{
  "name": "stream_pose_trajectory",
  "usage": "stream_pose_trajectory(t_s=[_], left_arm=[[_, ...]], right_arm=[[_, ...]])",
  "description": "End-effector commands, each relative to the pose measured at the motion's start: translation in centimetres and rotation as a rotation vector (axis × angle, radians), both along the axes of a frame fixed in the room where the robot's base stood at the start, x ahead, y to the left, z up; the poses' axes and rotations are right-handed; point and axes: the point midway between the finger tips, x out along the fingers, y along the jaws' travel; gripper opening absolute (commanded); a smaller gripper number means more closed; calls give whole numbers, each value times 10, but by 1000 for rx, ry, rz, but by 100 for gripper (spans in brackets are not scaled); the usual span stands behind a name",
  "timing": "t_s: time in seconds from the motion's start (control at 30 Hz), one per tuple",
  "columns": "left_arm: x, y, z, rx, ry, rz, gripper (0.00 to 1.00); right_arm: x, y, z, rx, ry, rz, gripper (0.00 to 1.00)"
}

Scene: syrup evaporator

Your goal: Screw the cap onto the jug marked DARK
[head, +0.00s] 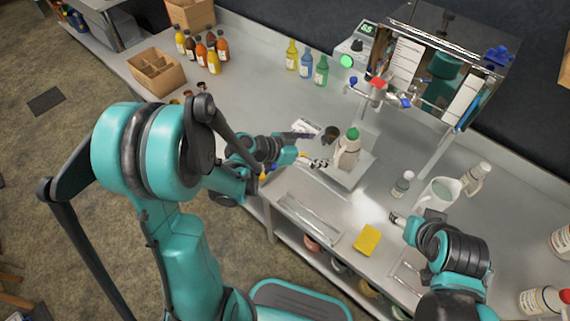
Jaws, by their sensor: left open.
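A pale jug (346,154) with a green cap (353,133) on its top stands on a light tray or plate (361,172) at the middle of the bench. Its label is too small to read, so I cannot tell whether it says DARK, nor whether the cap is screwed tight. My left gripper (312,149) is open just left of the jug, its fingers pointing toward it. A small dark round thing (330,133) is beside the jug, close to the upper finger. My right gripper (395,217) is low at the right; its fingers are too small to judge.
A white pitcher (437,195), a small bottle (402,184) and another jug (476,180) stand near my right arm. A yellow sponge (368,240) lies at the front. The steel evaporator (437,63) with its valves overhangs the back. Coloured bottles (306,64) stand behind.

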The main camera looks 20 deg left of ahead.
Motion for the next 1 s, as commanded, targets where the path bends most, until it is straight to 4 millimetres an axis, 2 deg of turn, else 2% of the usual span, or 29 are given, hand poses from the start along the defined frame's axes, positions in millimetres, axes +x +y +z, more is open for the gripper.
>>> stream_pose_trajectory(t_s=[0.27, 0.5, 0.8, 1.0], left_arm=[[-39, 7, 16, 83, 229, 154, 86], [-82, 27, 29, 158, 375, 341, 86], [-140, 61, 42, 228, 459, 603, 86], [-166, 82, 48, 247, 462, 736, 86]], right_arm=[[0, 0, 0, 0, 0, 0, 56], [0, 0, 0, 0, 0, 0, 56], [0, 0, 0, 0, 0, 0, 56], [0, 0, 0, 0, 0, 0, 56]])
